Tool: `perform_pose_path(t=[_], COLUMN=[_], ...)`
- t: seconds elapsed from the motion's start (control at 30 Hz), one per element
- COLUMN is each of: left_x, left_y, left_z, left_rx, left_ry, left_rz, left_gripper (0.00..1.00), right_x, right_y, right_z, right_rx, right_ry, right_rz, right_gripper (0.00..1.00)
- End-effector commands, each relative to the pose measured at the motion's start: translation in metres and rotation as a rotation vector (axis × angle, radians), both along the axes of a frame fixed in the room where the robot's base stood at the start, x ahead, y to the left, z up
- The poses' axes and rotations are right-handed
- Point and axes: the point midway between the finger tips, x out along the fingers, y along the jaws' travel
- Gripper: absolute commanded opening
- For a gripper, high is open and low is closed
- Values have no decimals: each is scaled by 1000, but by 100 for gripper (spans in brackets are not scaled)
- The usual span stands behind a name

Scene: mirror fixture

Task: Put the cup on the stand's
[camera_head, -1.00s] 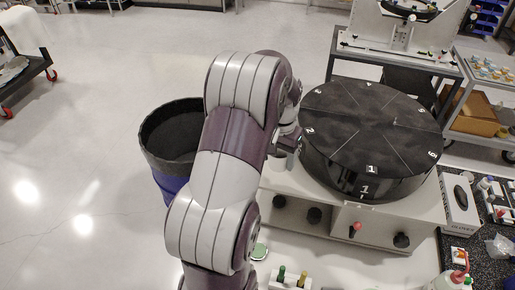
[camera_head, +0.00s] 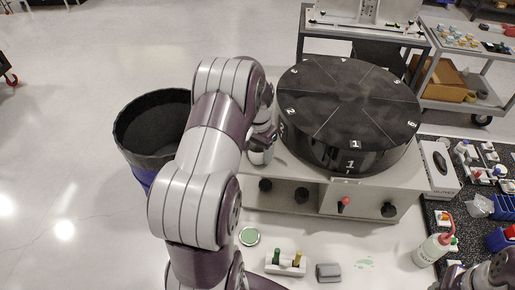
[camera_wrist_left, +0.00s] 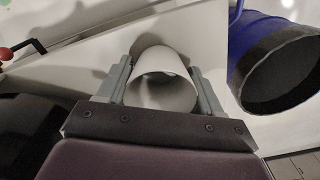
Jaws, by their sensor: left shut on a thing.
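A white cup (camera_wrist_left: 162,62) sits between the two grey fingers of my left gripper (camera_wrist_left: 163,80) in the left wrist view, its open mouth facing the camera. The fingers are shut on its sides. In the head view my left gripper (camera_head: 262,141) is beside the left side of the black drum, above the pale base; the cup is mostly hidden there by the gripper. The stand appears to be this pale base (camera_head: 325,203) with the round black numbered drum (camera_head: 350,105) on top. Whether the cup touches the base is unclear.
A dark bin with a blue side (camera_head: 150,125) stands left of my arm. In front are a green-topped disc (camera_head: 249,236), a vial holder (camera_head: 286,263), a grey block (camera_head: 328,272) and a wash bottle (camera_head: 432,250). A cluttered dark mat lies at right.

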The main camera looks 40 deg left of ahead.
Motion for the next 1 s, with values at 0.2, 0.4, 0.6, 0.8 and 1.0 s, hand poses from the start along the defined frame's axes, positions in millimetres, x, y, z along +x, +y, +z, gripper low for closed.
perform_pose_path(t=[0.2,0.4,0.6,0.8,1.0], left_x=[0,0,0,1,0], left_y=[0,0,0,0,-1], left_z=[-4,-4,1,27,87], left_rx=[0,0,0,2,0], left_ry=[0,0,0,-5,1], left_rz=[0,0,0,0,0], left_gripper=[72,91,91,91,91], right_x=[0,0,0,0,0], right_y=[0,0,0,0,0], right_z=[-3,-3,1,-15,-2], right_rx=[0,0,0,0,0], right_ry=[0,0,0,0,2], right_rz=[0,0,0,0,0], right_gripper=[43,43,43,43,43])
